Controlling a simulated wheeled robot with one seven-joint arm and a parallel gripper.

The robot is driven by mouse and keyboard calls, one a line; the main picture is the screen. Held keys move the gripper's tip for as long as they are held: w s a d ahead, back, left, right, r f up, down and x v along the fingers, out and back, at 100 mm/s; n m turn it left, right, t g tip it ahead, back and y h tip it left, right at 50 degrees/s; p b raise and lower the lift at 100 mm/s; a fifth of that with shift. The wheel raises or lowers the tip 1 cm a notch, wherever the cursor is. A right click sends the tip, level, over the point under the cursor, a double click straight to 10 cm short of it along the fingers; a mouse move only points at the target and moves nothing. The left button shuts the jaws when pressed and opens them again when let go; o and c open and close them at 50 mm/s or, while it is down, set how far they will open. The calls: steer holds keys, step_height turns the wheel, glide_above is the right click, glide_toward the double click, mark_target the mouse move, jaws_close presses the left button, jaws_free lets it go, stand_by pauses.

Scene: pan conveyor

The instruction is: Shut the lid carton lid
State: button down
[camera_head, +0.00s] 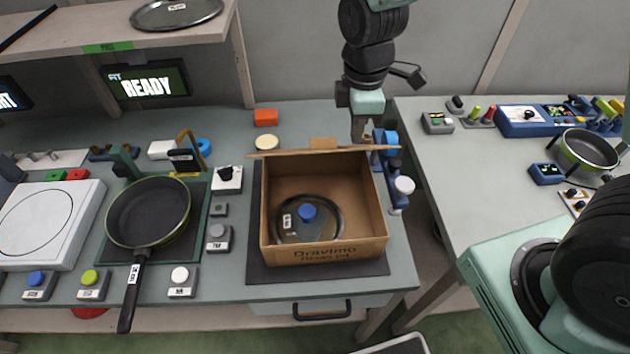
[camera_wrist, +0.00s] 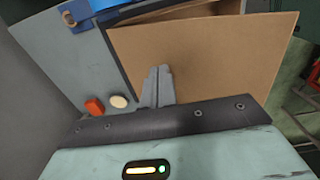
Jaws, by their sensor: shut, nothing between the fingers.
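The lid carton (camera_head: 325,250) is an open brown cardboard box on a dark mat in the head view. A round glass lid with a blue knob (camera_head: 307,212) lies inside it. The carton's lid flap (camera_head: 290,153) stands up at the back edge, seen nearly edge-on. My gripper (camera_head: 358,132) is behind the flap, near its right part. In the wrist view the flap (camera_wrist: 215,65) shows as a broad brown panel, with my shut, empty gripper (camera_wrist: 158,75) in front of it. Whether the fingertips touch the flap I cannot tell.
An orange block (camera_head: 266,117) and a cream disc (camera_head: 266,142) lie behind left. A shelf (camera_head: 110,40) hangs at upper left.

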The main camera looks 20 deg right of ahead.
step_height(320, 180, down, 9)
steer(key=b, duration=0.6)
stand_by(5.4)
steer(key=shift+r, duration=0.1)
step_height(320, 180, up, 8)
steer(key=p, duration=0.6)
steer(key=shift+p, duration=0.4)
